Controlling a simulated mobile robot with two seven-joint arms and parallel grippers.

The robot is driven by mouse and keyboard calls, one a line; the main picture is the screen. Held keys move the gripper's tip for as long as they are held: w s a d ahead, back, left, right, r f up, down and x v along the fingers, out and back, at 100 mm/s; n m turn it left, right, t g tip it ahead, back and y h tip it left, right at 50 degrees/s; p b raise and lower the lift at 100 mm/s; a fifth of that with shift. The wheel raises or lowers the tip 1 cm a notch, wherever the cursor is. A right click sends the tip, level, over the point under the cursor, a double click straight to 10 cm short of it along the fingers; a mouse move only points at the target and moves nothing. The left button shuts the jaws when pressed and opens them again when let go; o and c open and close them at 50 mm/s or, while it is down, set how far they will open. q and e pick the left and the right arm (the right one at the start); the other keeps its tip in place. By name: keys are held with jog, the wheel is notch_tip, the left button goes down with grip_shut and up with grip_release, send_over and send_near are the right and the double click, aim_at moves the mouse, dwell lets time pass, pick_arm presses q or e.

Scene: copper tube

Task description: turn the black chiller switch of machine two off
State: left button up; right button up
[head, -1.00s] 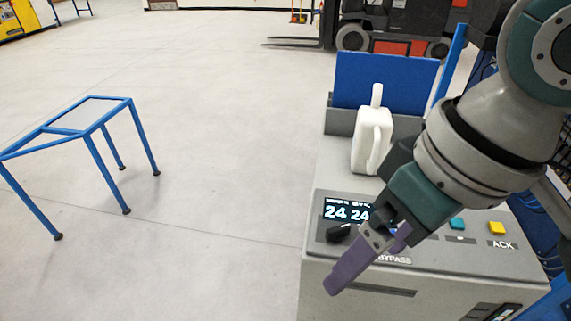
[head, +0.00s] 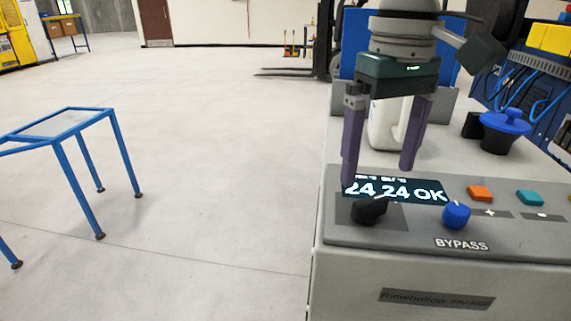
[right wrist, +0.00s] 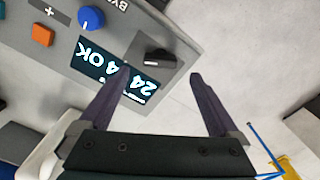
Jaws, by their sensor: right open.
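The black switch (head: 369,210) is a rotary knob on the sloped grey panel, left of a blue knob, under the display (head: 395,190) reading "24 24 OK". In the right wrist view the black switch (right wrist: 155,59) lies beyond the fingertips, between the two fingers and nearer the left one. My right gripper (head: 378,178) is open and empty, with purple fingers pointing down above the display, behind and above the switch. It also shows in the right wrist view (right wrist: 160,73). It looks apart from the switch. My left gripper is not in view.
The blue knob (head: 456,215) is close right of the switch, with orange (head: 480,194) and teal (head: 530,198) buttons further right. A white jug (head: 385,128) stands behind my fingers. A black valve with blue handle (head: 503,128) is at the right.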

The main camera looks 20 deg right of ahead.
aim_at(372, 199)
notch_tip(372, 199, down, 6)
jog(key=shift+f+b, duration=0.15)
jog(key=shift+b, duration=0.2)
